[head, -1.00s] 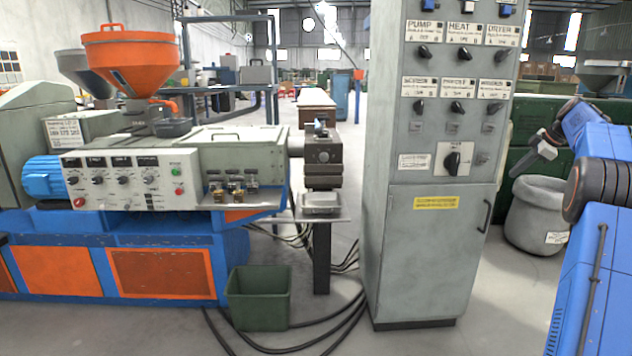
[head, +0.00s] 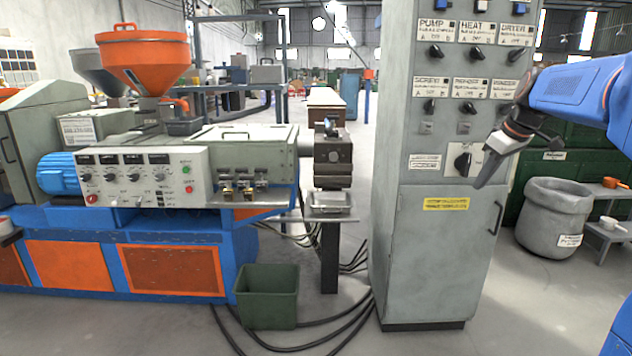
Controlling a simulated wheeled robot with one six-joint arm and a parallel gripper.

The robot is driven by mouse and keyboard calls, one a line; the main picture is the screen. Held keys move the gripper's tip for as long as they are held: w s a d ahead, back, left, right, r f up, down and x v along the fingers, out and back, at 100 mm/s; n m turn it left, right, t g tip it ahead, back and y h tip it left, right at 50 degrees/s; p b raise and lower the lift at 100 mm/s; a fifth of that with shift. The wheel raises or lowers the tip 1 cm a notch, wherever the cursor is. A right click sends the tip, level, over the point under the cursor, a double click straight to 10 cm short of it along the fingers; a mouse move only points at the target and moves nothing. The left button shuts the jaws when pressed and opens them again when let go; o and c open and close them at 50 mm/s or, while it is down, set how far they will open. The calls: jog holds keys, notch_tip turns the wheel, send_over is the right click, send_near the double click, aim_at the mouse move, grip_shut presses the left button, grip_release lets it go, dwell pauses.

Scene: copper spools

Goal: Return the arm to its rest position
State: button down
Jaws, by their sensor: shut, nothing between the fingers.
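My blue arm (head: 575,88) reaches in from the right side of the head view. My gripper (head: 484,178) is at its end, dark, pointing down and to the left. It is shut and holds nothing. It hangs in front of the grey control cabinet (head: 430,255) in the picture, overlapping the cabinet's right edge near the lower large knob (head: 462,160). I cannot tell how far it is from the cabinet face.
The blue and orange extruder (head: 120,240) with an orange hopper (head: 145,70) stands at left. A green bin (head: 267,300) and black cables lie on the floor before it. A grey sack-like container (head: 553,215) stands at right.

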jog(key=s+a+f+m, duration=0.1)
jog(key=s+a+f, duration=0.1)
jog(key=s+a, duration=0.3)
jog(key=s+a+f+m, duration=0.1)
jog(key=s+a+f, duration=0.1)
jog(key=s, duration=0.6)
jog(key=s+a+f+m, duration=0.1)
jog(key=s+a+f, duration=0.25)
jog(key=s, duration=0.25)
jog(key=s+a+f+m, duration=0.1)
jog(key=s+a+f, duration=0.1)
jog(key=s+f, duration=0.4)
jog(key=s+a+f+m+h, duration=0.1)
jog(key=s+a+f+m, duration=0.1)
jog(key=s+f, duration=0.5)
jog(key=s, duration=0.5)
jog(key=shift+a+f+h, duration=0.15)
jog(key=shift+f+h, duration=0.05)
jog(key=shift+h, duration=0.1)
